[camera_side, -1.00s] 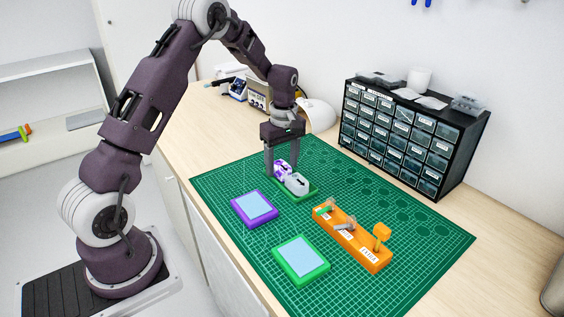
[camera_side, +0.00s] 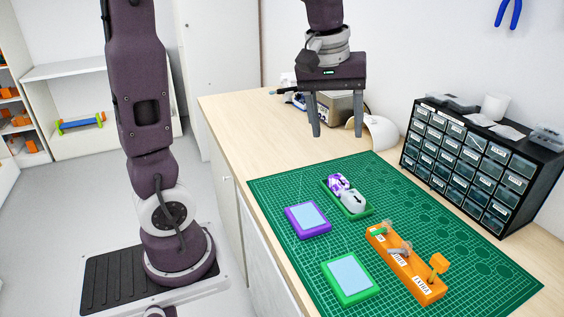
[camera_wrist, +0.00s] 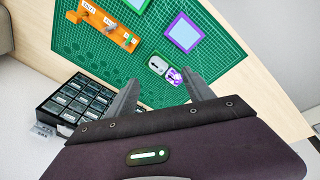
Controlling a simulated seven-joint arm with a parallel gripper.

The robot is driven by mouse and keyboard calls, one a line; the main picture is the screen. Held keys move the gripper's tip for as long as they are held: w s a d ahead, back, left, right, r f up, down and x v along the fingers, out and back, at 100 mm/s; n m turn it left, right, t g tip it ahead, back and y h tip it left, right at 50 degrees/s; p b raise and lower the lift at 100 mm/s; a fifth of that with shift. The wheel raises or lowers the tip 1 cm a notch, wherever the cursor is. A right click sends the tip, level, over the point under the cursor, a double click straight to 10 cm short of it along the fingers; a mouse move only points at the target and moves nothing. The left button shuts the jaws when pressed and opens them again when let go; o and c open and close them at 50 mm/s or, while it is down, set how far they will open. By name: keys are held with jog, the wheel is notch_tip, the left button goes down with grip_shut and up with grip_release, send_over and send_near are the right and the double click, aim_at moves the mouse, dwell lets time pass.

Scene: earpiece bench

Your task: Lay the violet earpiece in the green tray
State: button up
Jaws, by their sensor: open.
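The violet earpiece (camera_side: 338,184), marbled violet and white, sits in a small dark green holder (camera_side: 363,214) on the mat. A whitish piece with a black arrow (camera_side: 353,201) sits right against it. The green tray (camera_side: 362,298), with a light blue pad, lies nearer the front; its pad is bare. My gripper (camera_side: 337,133) is open and empty, raised above and behind the holder. In the wrist view the violet earpiece (camera_wrist: 174,77) shows beyond and between my open fingers (camera_wrist: 165,90).
A violet tray (camera_side: 312,234) with a bare blue pad lies left of the holder. An orange rack (camera_side: 405,265) with labels and small upright parts stands right of the green tray. A black drawer cabinet (camera_side: 478,160) stands at the back right. Mat between holder and green tray is clear.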

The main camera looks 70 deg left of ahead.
jog(key=s+d+f+m+t, duration=0.1)
jog(key=s+d+m, duration=0.2)
jog(key=s+m, duration=0.2)
jog(key=s+d+f+m+t, duration=0.1)
jog(key=s+d+m, duration=0.3)
jog(key=s, duration=0.8)
jog(key=shift+s+d+m+t, duration=0.15)
jog(key=shift+s+m+t, duration=0.1)
jog(key=shift+m+t, duration=0.25)
